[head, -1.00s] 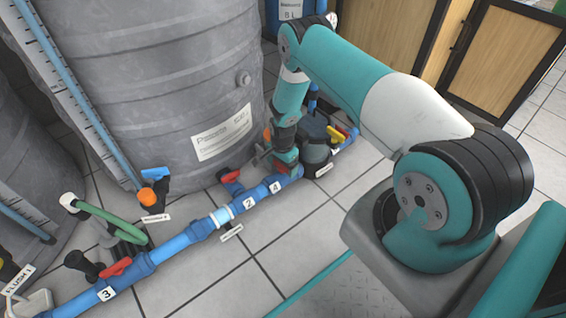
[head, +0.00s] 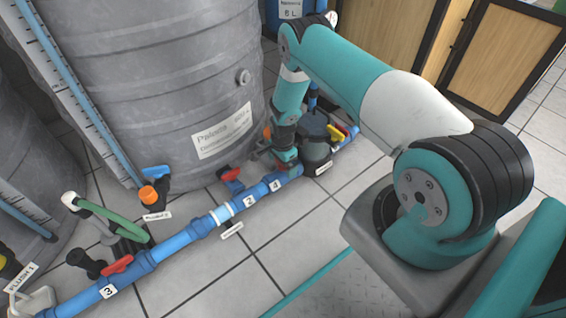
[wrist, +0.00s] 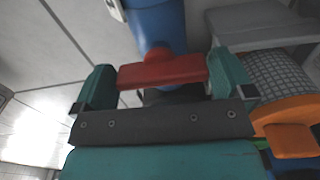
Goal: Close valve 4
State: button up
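Valve 4's number label (head: 276,185) sits on the blue pipe (head: 187,236) in the head view. My gripper (head: 286,158) is low over the pipe just behind that label and hides the handle there. In the wrist view a red valve handle (wrist: 161,71) lies crosswise on a blue pipe body (wrist: 157,23). My gripper (wrist: 163,82) has its two teal fingers wide apart, one at each end of the handle. The handle nearly spans the gap; I cannot tell whether the fingers touch it.
A large grey tank (head: 165,75) stands close behind the pipe. Red handles of valve 2 (head: 230,174) and valve 3 (head: 117,265) are farther left. An orange part (wrist: 288,140) is right of my gripper. A yellow handle (head: 336,132) is beyond it. The tiled floor (head: 300,225) in front is clear.

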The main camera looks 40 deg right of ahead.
notch_tip(320, 180, up, 17)
jog(key=p, duration=0.8)
jog(key=shift+r, duration=0.2)
jog(key=s+a+r+n+y, duration=0.15)
jog(key=a+r+n, duration=0.3)
jog(key=r, duration=0.45)
jog(key=s+a+r+n+p, duration=0.1)
jog(key=s+a+r+n, duration=0.15)
jog(key=a+r, duration=0.5)
jog(key=s+a+r+n+y, duration=0.1)
jog(key=a+r+n, duration=0.25)
jog(key=r, duration=0.75)
jog(key=s+a+r+n+y+p, duration=0.1)
jog(key=s+a+r+n, duration=0.3)
jog(key=s+r+n, duration=0.6)
jog(key=s+a+r+n+y+p, duration=0.1)
jog(key=s+a+r+n, duration=0.45)
jog(key=s, duration=0.85)
notch_tip(320, 180, up, 37)
jog(key=d+m+p, duration=0.1)
jog(key=p, duration=3.6)
jog(key=shift+w, duration=0.45)
